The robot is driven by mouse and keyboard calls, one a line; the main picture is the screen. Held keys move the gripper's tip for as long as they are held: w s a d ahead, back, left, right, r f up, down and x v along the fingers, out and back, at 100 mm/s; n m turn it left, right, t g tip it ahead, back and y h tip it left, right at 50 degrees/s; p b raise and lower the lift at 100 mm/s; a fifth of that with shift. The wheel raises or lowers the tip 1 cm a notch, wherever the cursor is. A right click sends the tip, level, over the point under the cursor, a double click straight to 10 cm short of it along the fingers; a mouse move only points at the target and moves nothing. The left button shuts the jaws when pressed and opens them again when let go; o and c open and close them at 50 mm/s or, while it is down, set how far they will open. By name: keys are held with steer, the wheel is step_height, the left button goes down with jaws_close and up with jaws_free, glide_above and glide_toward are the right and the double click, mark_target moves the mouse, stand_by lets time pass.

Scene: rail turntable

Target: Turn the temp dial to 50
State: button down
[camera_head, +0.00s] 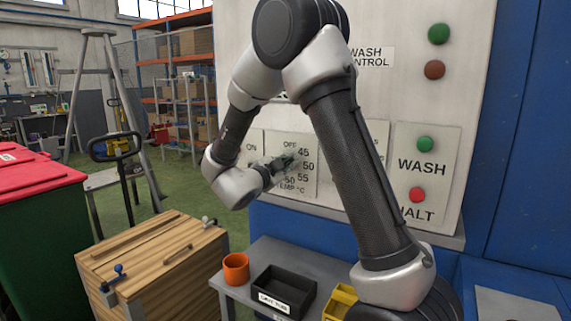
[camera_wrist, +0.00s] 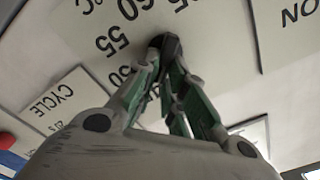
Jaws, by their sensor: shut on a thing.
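The temp dial (camera_wrist: 165,42) is a small dark knob on a pale plate (camera_head: 306,184) marked OFF, 45, 50, 55, 60 and TEMP °C. In the head view the dial is mostly hidden behind my gripper (camera_head: 286,161), which reaches the plate from the front. In the wrist view, which is turned relative to the panel, my gripper (camera_wrist: 167,65) has its green and grey fingers closed together at the tips around the dial. The numbers 60, 55 and part of 50 show beside it. The dial's pointer is hidden, so its setting cannot be told.
The wash control panel (camera_head: 400,88) also bears a green WASH button (camera_head: 425,144), a red HALT button (camera_head: 417,195) and lamps above. Below are an orange cup (camera_head: 236,268), a black bin (camera_head: 283,291) and a wooden-topped cabinet (camera_head: 150,255). A CYCLE plate (camera_wrist: 62,97) lies beside the temp plate.

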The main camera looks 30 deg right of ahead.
steer(key=shift+s+d+f+m, duration=0.1)
steer(key=shift+f+m, duration=0.15)
steer(key=shift+m, duration=1.1)
steer(key=shift+s+a+f+m, duration=0.1)
steer(key=shift+f+m, duration=0.1)
steer(key=shift+m, duration=1.2)
steer(key=shift+s+d+f+m, duration=0.1)
steer(key=shift+f+m, duration=0.15)
steer(key=shift+m, duration=1.1)
steer(key=c, duration=1.5)
jaws_free()
steer(key=v, duration=1.2)
steer(key=shift+w, duration=0.1)
